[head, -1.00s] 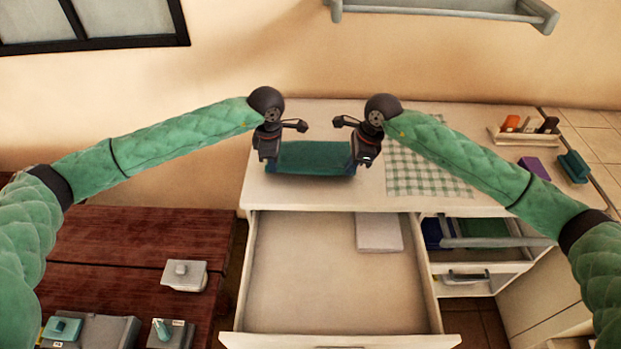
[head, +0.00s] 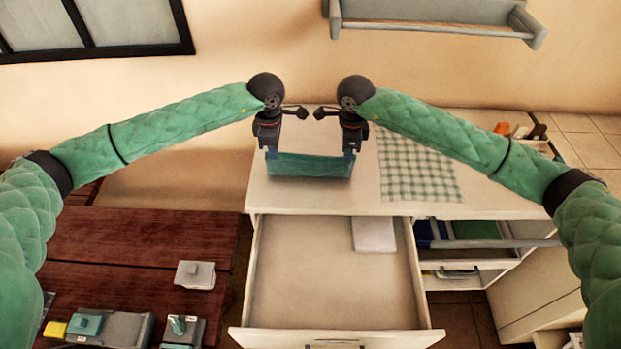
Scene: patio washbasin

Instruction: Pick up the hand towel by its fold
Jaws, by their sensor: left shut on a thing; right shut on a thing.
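The hand towel (head: 310,166) is a dark green folded cloth above the left part of the white counter top. My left gripper (head: 270,148) is shut on its left end. My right gripper (head: 350,148) is shut on its right end. The cloth spans between the two grippers with its upper edge sagging slightly. I cannot tell whether its lower edge is clear of the counter.
Below the counter (head: 268,203), a wide drawer (head: 330,280) is pulled open, with a white flat item (head: 373,235) inside. A checked cloth (head: 415,165) lies right of the towel. A wooden table (head: 140,240) with grey boxes stands left. A rail shelf (head: 440,28) hangs on the wall.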

